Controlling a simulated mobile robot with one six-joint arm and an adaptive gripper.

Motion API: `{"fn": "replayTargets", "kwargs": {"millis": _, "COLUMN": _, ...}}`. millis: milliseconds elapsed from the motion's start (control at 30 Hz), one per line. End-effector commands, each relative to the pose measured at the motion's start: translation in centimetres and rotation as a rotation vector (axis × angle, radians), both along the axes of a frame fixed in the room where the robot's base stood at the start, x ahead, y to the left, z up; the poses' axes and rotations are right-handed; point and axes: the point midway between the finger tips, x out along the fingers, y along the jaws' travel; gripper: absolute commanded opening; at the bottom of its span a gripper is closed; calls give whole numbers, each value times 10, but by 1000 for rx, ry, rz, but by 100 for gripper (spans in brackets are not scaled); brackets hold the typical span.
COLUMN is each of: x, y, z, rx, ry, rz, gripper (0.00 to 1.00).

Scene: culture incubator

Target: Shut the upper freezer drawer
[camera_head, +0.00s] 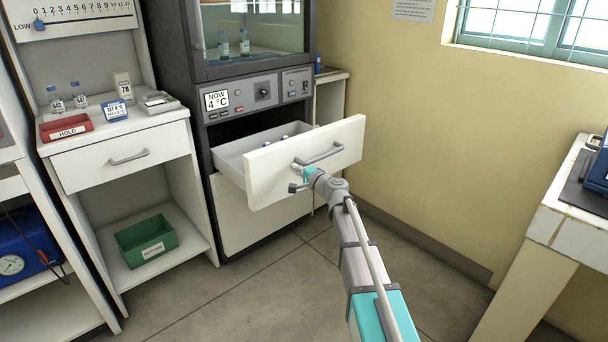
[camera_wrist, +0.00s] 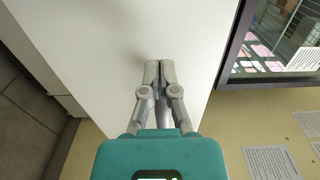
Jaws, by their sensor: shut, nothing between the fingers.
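The upper freezer drawer (camera_head: 290,165) is pulled well out from under the glass-doored cabinet (camera_head: 250,90), with a white front and a grey bar handle (camera_head: 322,155). Small items show inside it. My gripper (camera_head: 298,164) is at the drawer's front face, just by the left end of the handle. In the wrist view my gripper (camera_wrist: 159,66) has its fingers together and empty, over the white drawer front (camera_wrist: 110,45). Whether the tips touch it I cannot tell. The lower drawer (camera_head: 250,225) is shut; its handle (camera_head: 297,187) shows partly beside my gripper.
A white cabinet (camera_head: 120,150) with a red tray (camera_head: 66,128) and bottles stands at the left, a green bin (camera_head: 147,240) on its lower shelf. A bench (camera_head: 570,215) stands at the right. Floor in front of the drawers is clear apart from my arm.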

Motion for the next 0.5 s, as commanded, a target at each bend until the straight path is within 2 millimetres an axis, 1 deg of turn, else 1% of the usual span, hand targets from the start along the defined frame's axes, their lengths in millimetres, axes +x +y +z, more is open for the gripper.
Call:
{"fn": "replayTargets", "kwargs": {"millis": 33, "x": 7, "y": 4, "z": 0, "rx": 0, "ry": 0, "rz": 1, "gripper": 0}}
{"fn": "replayTargets", "kwargs": {"millis": 200, "x": 16, "y": 12, "z": 0, "rx": 0, "ry": 0, "rz": 0, "gripper": 0}}
{"fn": "replayTargets", "kwargs": {"millis": 500, "x": 19, "y": 14, "z": 0, "rx": 0, "ry": 0, "rz": 0, "gripper": 0}}
